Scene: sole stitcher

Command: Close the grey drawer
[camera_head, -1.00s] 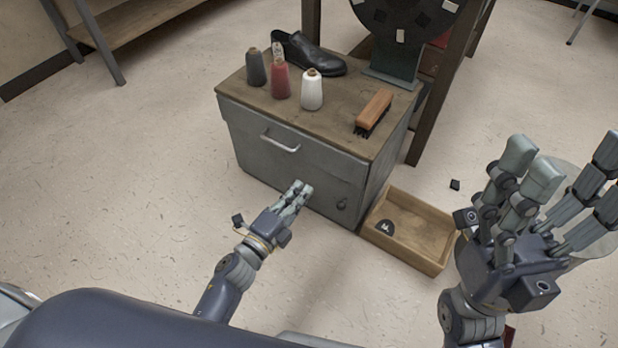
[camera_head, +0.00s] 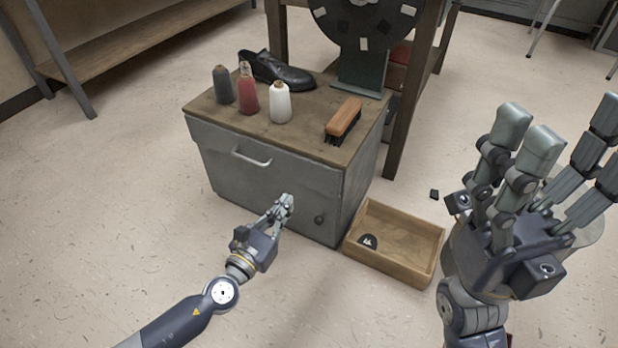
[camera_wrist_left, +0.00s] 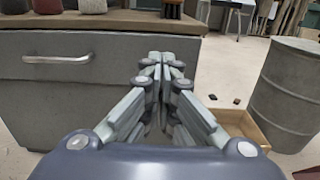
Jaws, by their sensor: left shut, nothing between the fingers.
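The grey drawer (camera_head: 225,165) is in the front of a small wood-topped cabinet, with a pale bar handle (camera_head: 250,157). Its front sits close under the top; I cannot tell whether a small gap remains. In the left wrist view the drawer front (camera_wrist_left: 50,95) and handle (camera_wrist_left: 57,59) are at the left. My left gripper (camera_head: 286,203) is shut and empty, its fingertips in front of the cabinet's lower right part, below and right of the handle; contact is unclear. My right gripper (camera_head: 565,140) is open and empty, raised at the right, away from the cabinet.
A wooden box (camera_head: 395,240) stands on the floor at the cabinet's right. A grey drum (camera_wrist_left: 300,95) is farther right. Floor at left is clear.

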